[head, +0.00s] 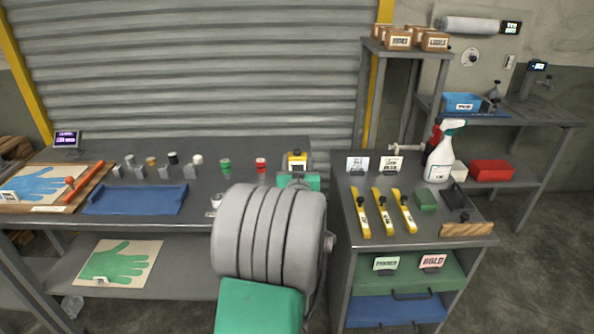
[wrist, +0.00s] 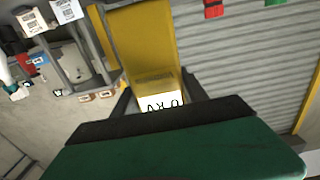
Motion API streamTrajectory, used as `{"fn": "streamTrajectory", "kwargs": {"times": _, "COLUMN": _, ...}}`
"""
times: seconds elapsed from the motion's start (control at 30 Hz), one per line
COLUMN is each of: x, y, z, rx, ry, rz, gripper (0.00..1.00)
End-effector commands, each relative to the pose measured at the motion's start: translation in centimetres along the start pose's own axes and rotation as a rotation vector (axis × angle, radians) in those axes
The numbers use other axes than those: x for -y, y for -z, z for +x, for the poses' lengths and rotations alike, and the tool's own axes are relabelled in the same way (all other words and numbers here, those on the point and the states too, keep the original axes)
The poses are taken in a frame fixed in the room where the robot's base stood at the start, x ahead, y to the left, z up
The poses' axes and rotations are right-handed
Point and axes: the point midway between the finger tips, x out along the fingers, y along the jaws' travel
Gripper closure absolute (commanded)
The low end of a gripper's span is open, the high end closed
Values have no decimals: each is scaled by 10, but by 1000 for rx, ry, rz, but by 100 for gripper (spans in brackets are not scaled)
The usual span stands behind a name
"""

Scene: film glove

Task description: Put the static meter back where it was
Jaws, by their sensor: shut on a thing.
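The static meter appears to be the yellow block with a white display (head: 297,160). In the head view it is at the back edge of the long grey bench, right of the red-topped item. My gripper (head: 297,176) is shut on it, partly hidden behind my large grey arm link. In the wrist view the yellow body (wrist: 142,45) rises between the dark fingers of my gripper (wrist: 158,98), and a white label with dark marks shows at its near end. I cannot tell whether it touches the bench.
The right cart carries several yellow bars (head: 382,210), a spray bottle (head: 444,150), a green block (head: 425,200) and two white cards. A shelf with boxes (head: 398,40) stands behind.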

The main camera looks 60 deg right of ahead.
Motion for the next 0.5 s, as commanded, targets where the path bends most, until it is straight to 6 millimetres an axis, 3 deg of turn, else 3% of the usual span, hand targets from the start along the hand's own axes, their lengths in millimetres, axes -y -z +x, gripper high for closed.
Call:
{"fn": "streamTrajectory", "kwargs": {"times": 0.2, "x": 0, "y": -33, "z": 3, "rx": 2, "ry": 0, "rz": 0, "gripper": 98}}
{"fn": "streamTrajectory", "kwargs": {"times": 0.5, "x": 0, "y": -36, "z": 2, "rx": -1, "ry": 0, "rz": 0, "gripper": 98}}
